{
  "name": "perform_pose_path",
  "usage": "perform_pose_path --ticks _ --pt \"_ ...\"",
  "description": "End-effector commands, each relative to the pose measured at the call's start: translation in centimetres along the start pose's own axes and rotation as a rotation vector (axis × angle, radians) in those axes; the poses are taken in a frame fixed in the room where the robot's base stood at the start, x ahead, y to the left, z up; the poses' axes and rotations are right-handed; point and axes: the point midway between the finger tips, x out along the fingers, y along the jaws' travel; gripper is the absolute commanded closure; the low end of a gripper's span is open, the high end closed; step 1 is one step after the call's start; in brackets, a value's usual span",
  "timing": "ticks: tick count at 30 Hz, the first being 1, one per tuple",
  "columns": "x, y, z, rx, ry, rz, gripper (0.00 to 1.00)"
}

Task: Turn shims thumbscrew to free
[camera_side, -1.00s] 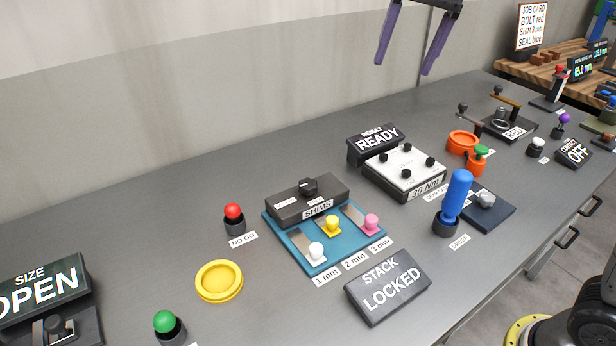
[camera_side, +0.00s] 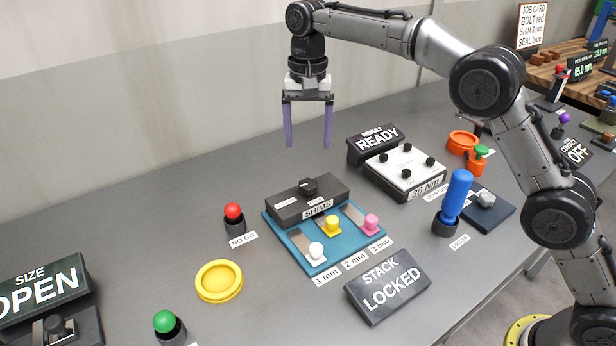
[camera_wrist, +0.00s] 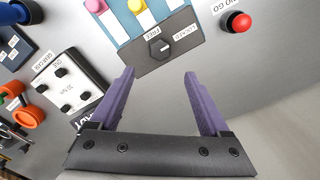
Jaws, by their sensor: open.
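The shims thumbscrew (camera_side: 308,187) is a small black knob on top of the dark grey SHIMS block (camera_side: 330,204), behind the blue shim tray (camera_side: 274,222). In the wrist view the thumbscrew (camera_wrist: 157,47) lies between a FREE label and a LOCKED label; which one it points at is hard to tell. My gripper (camera_side: 308,145) is open and empty, its two purple fingers pointing down, above and behind the SHIMS block. In the wrist view my gripper (camera_wrist: 160,75) has its fingertips just short of the block. The STACK sign (camera_side: 390,285) reads LOCKED.
White, yellow and pink knobs stand on the tray's shims. A red NO GO button (camera_side: 234,218) is left of the block. The white torque box (camera_side: 404,168) and RESULT READY sign (camera_side: 376,144) are to the right. A yellow dish (camera_side: 219,282) and blue driver (camera_side: 456,196) stand nearby.

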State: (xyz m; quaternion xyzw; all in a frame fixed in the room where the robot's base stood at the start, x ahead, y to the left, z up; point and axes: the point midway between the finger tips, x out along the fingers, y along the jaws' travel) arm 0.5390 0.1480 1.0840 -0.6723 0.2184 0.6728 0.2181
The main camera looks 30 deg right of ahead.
Motion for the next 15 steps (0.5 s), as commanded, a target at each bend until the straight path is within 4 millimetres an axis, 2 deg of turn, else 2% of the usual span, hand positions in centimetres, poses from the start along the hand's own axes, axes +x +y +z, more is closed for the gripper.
perform_pose_path --ticks 1,9,15 --pt "1.1 0.1 0.1 0.0 -0.004 0.005 0.2" --pt "6.4 0.1 0.0 0.0 -0.003 0.004 0.2" --pt "9.4 0.0 0.0 0.0 -0.001 0.001 0.2"
